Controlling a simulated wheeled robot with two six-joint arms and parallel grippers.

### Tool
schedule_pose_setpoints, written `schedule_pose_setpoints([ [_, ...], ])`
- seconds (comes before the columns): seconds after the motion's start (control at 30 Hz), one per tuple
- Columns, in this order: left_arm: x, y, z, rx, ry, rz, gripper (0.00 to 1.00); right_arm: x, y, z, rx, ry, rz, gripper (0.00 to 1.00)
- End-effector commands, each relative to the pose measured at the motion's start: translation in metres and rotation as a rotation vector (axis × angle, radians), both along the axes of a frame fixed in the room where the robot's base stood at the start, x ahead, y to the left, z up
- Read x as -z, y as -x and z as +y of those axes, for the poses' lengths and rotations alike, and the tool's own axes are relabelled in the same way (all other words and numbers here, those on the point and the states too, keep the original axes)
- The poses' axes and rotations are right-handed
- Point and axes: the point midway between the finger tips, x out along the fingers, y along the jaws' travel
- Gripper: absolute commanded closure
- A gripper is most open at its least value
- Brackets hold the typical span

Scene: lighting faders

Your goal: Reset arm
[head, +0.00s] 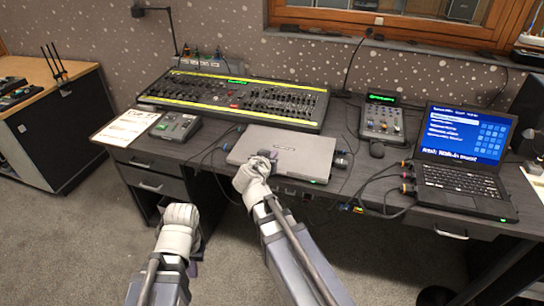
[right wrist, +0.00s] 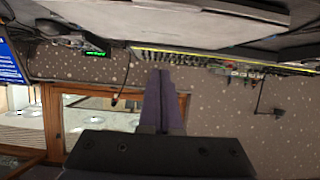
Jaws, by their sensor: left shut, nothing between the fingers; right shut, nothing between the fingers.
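The lighting fader console (head: 235,97), a long dark board with yellow-green strips and rows of faders, lies at the back of the desk. It also shows upside down in the right wrist view (right wrist: 220,64). My right gripper (head: 268,155) is in front of the console, over the front part of a closed grey laptop; I cannot tell whether it touches it. Its purple fingers are together and empty in the right wrist view (right wrist: 163,78). My left gripper (head: 194,267) hangs low in front of the desk, mostly hidden behind my wrist; its fingers are shut and empty.
The closed grey laptop (head: 285,152) lies at the desk's front edge. An open laptop (head: 462,160) with cables stands right. A small mixer (head: 383,118), a mouse (head: 377,150), a small grey box (head: 175,126) and a paper sheet (head: 127,127) share the desk.

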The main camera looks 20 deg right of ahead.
Motion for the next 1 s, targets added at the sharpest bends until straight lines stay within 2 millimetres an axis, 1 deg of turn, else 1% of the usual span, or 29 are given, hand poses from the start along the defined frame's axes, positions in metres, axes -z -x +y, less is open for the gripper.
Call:
schedule_pose_setpoints([
  [0.03, -0.011, 0.0, 0.0, 0.0, 0.0, 0.0, 1.0, -0.011, 0.0, 0.0, -0.001, 0.002, -0.001, 1.0],
  [0.1, -0.015, 0.0, 0.0, 0.0, 0.0, 0.0, 1.0, -0.015, 0.0, 0.0, -0.002, 0.004, -0.002, 1.0],
  [0.43, -0.016, 0.0, 0.0, 0.0, 0.0, 0.0, 1.0, -0.017, 0.001, 0.001, -0.003, 0.006, 0.001, 1.0],
  [0.5, -0.023, 0.0, 0.0, 0.0, 0.0, 0.0, 1.0, -0.017, 0.006, 0.005, -0.003, 0.004, 0.035, 1.0],
  [0.57, -0.034, 0.0, 0.0, 0.0, 0.0, 0.0, 1.0, -0.017, 0.016, 0.014, -0.01, 0.001, 0.106, 1.0],
  [0.67, -0.06, 0.0, 0.0, 0.0, 0.0, 0.0, 1.0, -0.01, 0.048, 0.04, -0.054, -0.015, 0.32, 1.0],
  [0.7, -0.071, 0.0, 0.0, 0.0, 0.0, 0.0, 1.0, -0.006, 0.065, 0.055, -0.09, -0.025, 0.429, 1.0],
  [0.77, -0.086, 0.0, 0.0, -0.001, 0.0, 0.0, 1.0, 0.0, 0.093, 0.08, -0.168, -0.04, 0.598, 1.0],
  [0.8, -0.095, 0.0, 0.0, -0.001, 0.0, 0.0, 1.0, 0.003, 0.112, 0.096, -0.23, -0.049, 0.708, 1.0],
  [0.87, -0.106, 0.0, 0.0, -0.001, 0.0, 0.0, 1.0, 0.006, 0.14, 0.12, -0.333, -0.065, 0.853, 1.0],
  [0.9, -0.113, 0.0, 0.0, -0.001, 0.0, 0.0, 1.0, 0.007, 0.157, 0.135, -0.402, -0.075, 0.936, 1.0],
  [1.0, -0.124, 0.0, 0.0, -0.001, 0.0, 0.0, 1.0, 0.005, 0.193, 0.163, -0.561, -0.095, 1.098, 1.0],
])
